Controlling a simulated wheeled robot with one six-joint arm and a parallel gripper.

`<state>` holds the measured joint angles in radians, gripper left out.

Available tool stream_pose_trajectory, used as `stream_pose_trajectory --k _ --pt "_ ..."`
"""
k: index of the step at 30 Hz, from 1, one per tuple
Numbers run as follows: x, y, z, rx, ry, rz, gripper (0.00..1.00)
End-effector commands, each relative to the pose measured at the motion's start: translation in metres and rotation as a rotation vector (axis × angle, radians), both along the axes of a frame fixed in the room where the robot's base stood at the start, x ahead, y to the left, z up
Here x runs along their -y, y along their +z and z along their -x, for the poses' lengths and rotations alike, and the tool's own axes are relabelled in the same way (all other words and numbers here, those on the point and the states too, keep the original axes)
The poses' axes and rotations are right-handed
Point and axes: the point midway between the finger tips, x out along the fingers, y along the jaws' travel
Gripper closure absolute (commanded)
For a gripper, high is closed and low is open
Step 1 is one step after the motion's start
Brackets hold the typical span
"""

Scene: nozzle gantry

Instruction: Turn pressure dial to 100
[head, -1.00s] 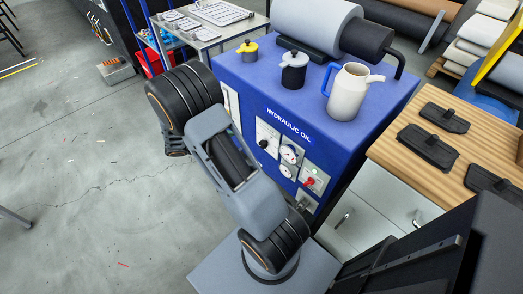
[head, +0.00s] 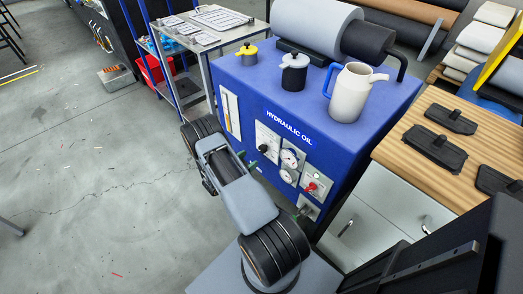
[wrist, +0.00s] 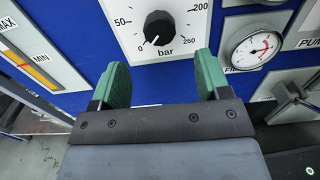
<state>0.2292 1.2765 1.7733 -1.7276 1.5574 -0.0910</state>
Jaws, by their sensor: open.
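The pressure dial is a black knob (wrist: 159,27) on a white plate with a bar scale from 0 to 250. Its white pointer mark is at the lower left, close to 0. In the head view the knob (head: 264,148) sits on the front of the blue hydraulic oil unit (head: 229,74). My gripper (wrist: 161,62) has two green fingers, spread apart and empty. They are below the knob in the wrist view, one to each side, not touching it. In the head view the gripper (head: 246,159) is small and partly hidden by my arm.
Gauges (wrist: 252,48) are right of the dial, and a level indicator (wrist: 28,52) is at the left. A red knob (head: 312,187) is lower right on the unit. A jug (head: 350,92) stands on top.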

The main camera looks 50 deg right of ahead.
Motion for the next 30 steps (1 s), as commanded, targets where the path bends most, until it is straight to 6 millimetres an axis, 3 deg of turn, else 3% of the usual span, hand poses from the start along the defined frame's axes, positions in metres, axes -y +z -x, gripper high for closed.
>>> stream_pose_trajectory --k 6,12,18,28,30 --pt "0.041 0.000 0.004 0.000 -0.004 -0.001 0.30" --pt "0.065 0.000 0.005 0.000 -0.002 -0.001 0.30" --pt "0.077 0.000 0.005 0.000 0.000 0.000 0.30" --pt "0.079 0.000 0.005 0.000 0.000 -0.001 0.30" --pt "0.079 0.000 0.005 0.000 0.000 -0.001 0.36"
